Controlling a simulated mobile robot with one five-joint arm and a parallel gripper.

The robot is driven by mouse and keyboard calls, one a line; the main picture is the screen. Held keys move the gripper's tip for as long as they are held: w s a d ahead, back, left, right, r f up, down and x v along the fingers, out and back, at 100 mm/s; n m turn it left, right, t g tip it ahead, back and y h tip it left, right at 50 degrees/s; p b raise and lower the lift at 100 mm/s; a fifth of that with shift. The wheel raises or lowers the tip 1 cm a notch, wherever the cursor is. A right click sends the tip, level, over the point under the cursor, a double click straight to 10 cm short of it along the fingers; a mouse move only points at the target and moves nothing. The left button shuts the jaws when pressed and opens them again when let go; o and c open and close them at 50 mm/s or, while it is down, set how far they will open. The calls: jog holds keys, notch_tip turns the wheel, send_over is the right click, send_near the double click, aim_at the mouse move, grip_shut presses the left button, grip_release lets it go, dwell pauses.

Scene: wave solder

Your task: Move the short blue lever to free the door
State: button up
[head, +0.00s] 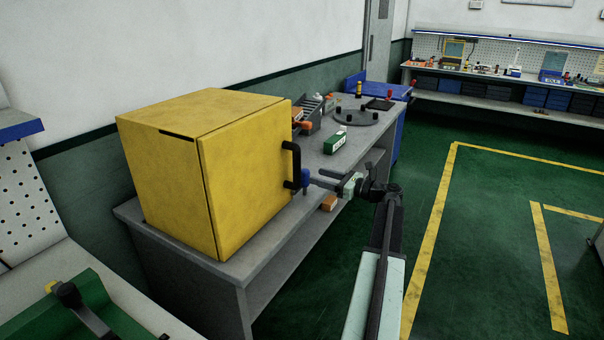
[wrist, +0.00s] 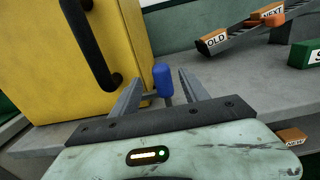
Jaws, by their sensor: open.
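The yellow box (head: 185,180) stands on a grey bench, its door (head: 250,170) closed. A black bar handle (head: 292,165) is on the door's right side. The short blue lever (head: 305,178) sits low beside the handle. In the wrist view the lever (wrist: 163,79) stands upright between the open fingers of my gripper (wrist: 158,88). I cannot tell whether either finger touches it. In the head view my gripper (head: 316,180) reaches the lever from the right. The black handle (wrist: 92,45) is left of the fingers in the wrist view.
Behind the box, the bench (head: 352,140) carries a green box (head: 335,143), a round dark plate (head: 356,117) and a rack (head: 314,112). Orange blocks labelled OLD (wrist: 214,40) and NEXT (wrist: 270,12) lie beyond my gripper. The green floor at right is open.

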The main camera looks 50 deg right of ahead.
aim_at(309, 174)
jog(key=x, duration=0.6)
jog(key=shift+w, duration=0.4)
grip_shut()
jog(key=shift+a, duration=0.1)
dwell(0.8)
